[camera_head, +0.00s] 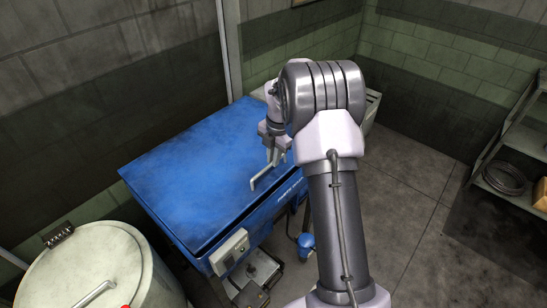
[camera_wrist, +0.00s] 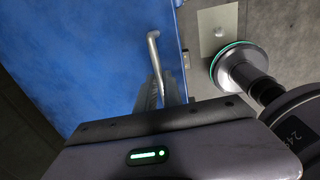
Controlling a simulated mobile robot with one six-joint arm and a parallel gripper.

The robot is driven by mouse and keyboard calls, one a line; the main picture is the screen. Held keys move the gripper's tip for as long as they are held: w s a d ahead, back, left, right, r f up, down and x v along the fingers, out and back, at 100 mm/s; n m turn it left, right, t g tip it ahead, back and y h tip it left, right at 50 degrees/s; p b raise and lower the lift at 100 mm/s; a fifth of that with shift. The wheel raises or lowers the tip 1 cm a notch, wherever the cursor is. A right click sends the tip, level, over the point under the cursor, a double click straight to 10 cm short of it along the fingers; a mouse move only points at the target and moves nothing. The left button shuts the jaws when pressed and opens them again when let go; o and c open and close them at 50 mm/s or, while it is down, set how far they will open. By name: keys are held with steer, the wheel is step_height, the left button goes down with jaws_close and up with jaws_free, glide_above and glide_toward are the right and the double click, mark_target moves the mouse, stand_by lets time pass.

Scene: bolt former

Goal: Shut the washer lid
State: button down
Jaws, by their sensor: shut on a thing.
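The washer is a blue box with a wide blue lid (camera_head: 190,165), which lies low over the body. A narrow dark line runs between lid and body along the front edge. A pale bar handle (camera_head: 262,178) sits near the lid's right front edge. My gripper (camera_head: 276,156) is at the far end of this handle and is shut on it. In the wrist view the lid (camera_wrist: 80,60) fills the left, and the handle (camera_wrist: 153,45) runs down to my gripper (camera_wrist: 165,88). My arm hides part of the washer's right end.
A round pale drum (camera_head: 95,270) stands at the front left, close to the washer. A grey control box (camera_head: 230,250) is on the washer's front, with a pedal-like unit (camera_head: 255,275) below. Shelving (camera_head: 515,160) stands at the right. The floor (camera_head: 410,190) between is clear.

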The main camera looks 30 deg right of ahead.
mark_target(275, 173)
steer(key=shift+f, duration=0.1)
steer(key=f, duration=0.1)
steer(key=f+b, duration=0.1)
steer(key=f, duration=0.1)
steer(key=f+b, duration=0.1)
steer(key=shift+s+d+f, duration=0.1)
steer(key=shift+s+f, duration=0.25)
steer(key=shift+s, duration=0.15)
steer(key=c, duration=1.5)
jaws_free()
steer(key=shift+r, duration=0.1)
steer(key=r+p, duration=0.1)
steer(key=r, duration=0.4)
steer(key=s+r+p, duration=0.1)
steer(key=r+p, duration=0.1)
steer(key=r, duration=0.4)
steer(key=r+p, duration=0.2)
steer(key=r, duration=0.4)
steer(key=shift+s+d+r, duration=0.1)
steer(key=shift+s+d, duration=0.25)
steer(key=shift+s, duration=0.05)
